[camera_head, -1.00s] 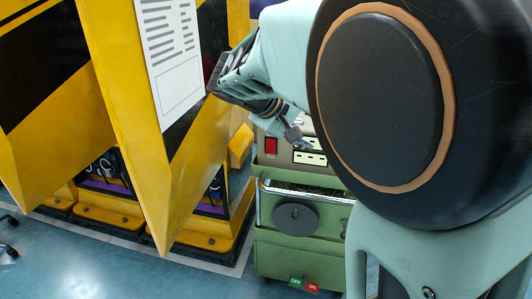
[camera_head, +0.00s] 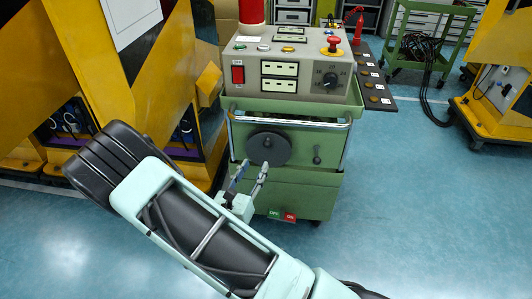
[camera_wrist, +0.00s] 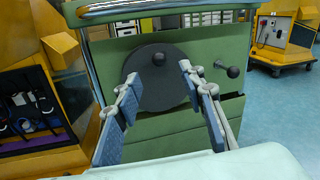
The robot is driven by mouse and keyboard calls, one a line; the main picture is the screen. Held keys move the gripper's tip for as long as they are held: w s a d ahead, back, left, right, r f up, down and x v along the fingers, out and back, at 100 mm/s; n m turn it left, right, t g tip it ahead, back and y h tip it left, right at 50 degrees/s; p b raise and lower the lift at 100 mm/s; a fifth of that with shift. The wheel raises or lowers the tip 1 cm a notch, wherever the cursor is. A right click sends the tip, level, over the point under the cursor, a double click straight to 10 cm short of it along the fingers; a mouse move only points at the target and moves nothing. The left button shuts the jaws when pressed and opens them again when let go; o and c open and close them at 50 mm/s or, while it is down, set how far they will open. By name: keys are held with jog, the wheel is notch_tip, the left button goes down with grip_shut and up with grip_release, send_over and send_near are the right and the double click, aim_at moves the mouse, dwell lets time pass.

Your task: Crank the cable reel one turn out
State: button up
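A dark round reel disc (camera_head: 275,153) is mounted on the front of the green cabinet (camera_head: 290,190), with a small knob (camera_head: 267,142) on its face. In the wrist view the disc (camera_wrist: 155,90) faces me, and its knob (camera_wrist: 158,58) shows near the top. My gripper (camera_head: 253,170) is in front of the disc, low and slightly left of its middle. In the wrist view my gripper's fingers (camera_wrist: 158,76) are apart, with the disc visible between them and nothing held. The knob lies just beyond the fingertips; contact with the disc cannot be told.
A second small dark knob (camera_head: 317,155) sits right of the disc. A metal rail (camera_head: 300,123) crosses above it, under the control panel (camera_head: 330,72). Yellow gate structures (camera_head: 165,60) stand close on the left. Blue floor is open to the right.

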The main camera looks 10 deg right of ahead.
aim_at(266, 147)
jog(key=shift+n, duration=0.3)
jog(key=x, duration=0.3)
jog(key=b+x, duration=0.1)
jog(key=x, duration=0.3)
jog(key=b+x, duration=0.1)
jog(key=x, duration=0.2)
jog(key=shift+w+d+f, duration=0.1)
jog(key=shift+w+f, duration=0.15)
jog(key=shift+f, duration=0.1)
grip_shut()
